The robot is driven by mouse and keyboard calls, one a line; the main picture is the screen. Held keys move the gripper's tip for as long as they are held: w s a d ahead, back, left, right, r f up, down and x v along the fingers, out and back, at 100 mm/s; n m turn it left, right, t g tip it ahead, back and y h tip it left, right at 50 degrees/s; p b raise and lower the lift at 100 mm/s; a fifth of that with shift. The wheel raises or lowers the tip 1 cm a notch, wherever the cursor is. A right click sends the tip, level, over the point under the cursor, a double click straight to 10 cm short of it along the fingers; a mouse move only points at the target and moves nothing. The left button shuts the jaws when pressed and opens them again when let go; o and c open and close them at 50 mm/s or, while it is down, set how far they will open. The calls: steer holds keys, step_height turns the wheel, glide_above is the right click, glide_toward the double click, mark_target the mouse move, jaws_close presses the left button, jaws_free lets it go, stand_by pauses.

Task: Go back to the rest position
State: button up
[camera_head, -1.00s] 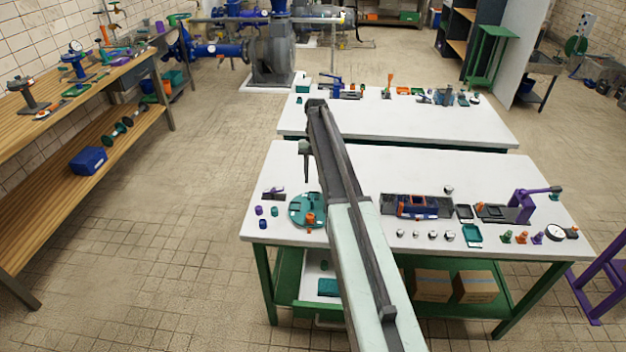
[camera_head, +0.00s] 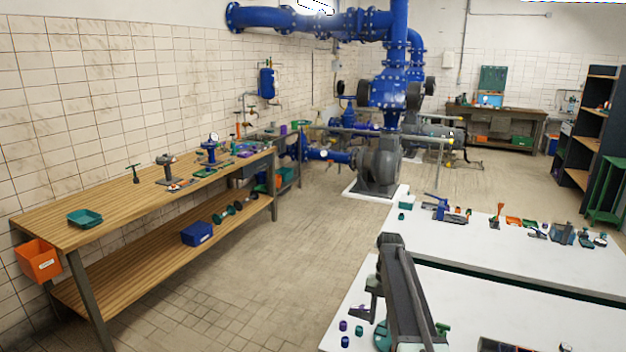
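My arm reaches up from the bottom edge, right of the middle, over the near white table (camera_head: 480,302). Its upper end stands near the gap between the two white tables. My gripper (camera_head: 369,306) hangs at the left side of the arm's end, small and dark, above the near table's left part. Its fingers are too small to tell whether they are open or shut, and I see nothing clearly held. A green round fixture (camera_head: 382,337) lies below it, partly hidden by my arm.
A wooden workbench (camera_head: 120,208) with tools runs along the left wall; an orange bin (camera_head: 38,261) hangs at its near end. Blue pipes and a grey pump (camera_head: 378,165) stand behind. The far white table (camera_head: 470,252) holds small parts. Tiled floor (camera_head: 265,260) between is clear.

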steer(key=s+a+m+t, duration=0.2)
steer(key=s+m, duration=0.7)
steer(key=m, duration=0.6)
steer(key=s+a+f+m+t+h, duration=0.1)
steer(key=s+a+m, duration=0.2)
steer(key=s+m, duration=0.6)
steer(key=m, duration=0.6)
steer(key=shift+s+a+f+t, duration=0.15)
steer(key=shift+s+f+t, duration=0.05)
steer(key=shift+t, duration=0.2)
